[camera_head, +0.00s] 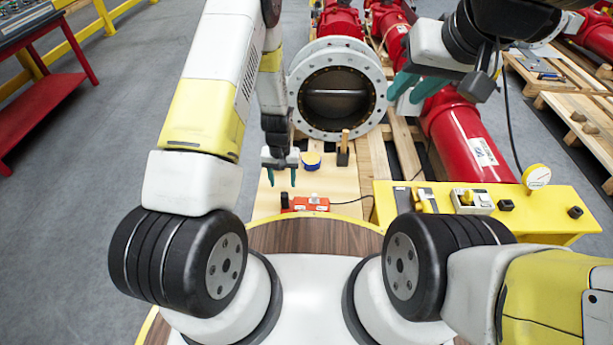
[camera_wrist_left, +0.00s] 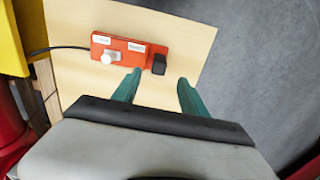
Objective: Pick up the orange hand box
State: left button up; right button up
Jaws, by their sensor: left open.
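The orange hand box (camera_head: 312,204) lies on a pale wooden board, just in front of my base's wooden rim. The left wrist view shows the hand box (camera_wrist_left: 127,56) with a white knob, a black knob at one end, white labels and a black cable. My left gripper (camera_head: 282,179) points down, open and empty, above the box's left end. In the left wrist view its green fingertips (camera_wrist_left: 160,79) appear beside the black-knob end, with no clear contact. My right gripper (camera_head: 415,90) is raised well away to the right, its green fingers apart and empty.
The pale board (camera_head: 346,182) also holds a blue-and-yellow round item (camera_head: 311,161) and a wooden-handled brush-like tool (camera_head: 343,150). A large flanged valve (camera_head: 338,90) stands behind. A yellow bench (camera_head: 540,215) with a gauge (camera_head: 536,177) is right.

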aim_at(284, 194)
pick_arm(q)
notch_tip(284, 194, down, 9)
jog(key=shift+w+r, duration=0.1)
grip_shut()
dwell(0.5)
dwell(1.2)
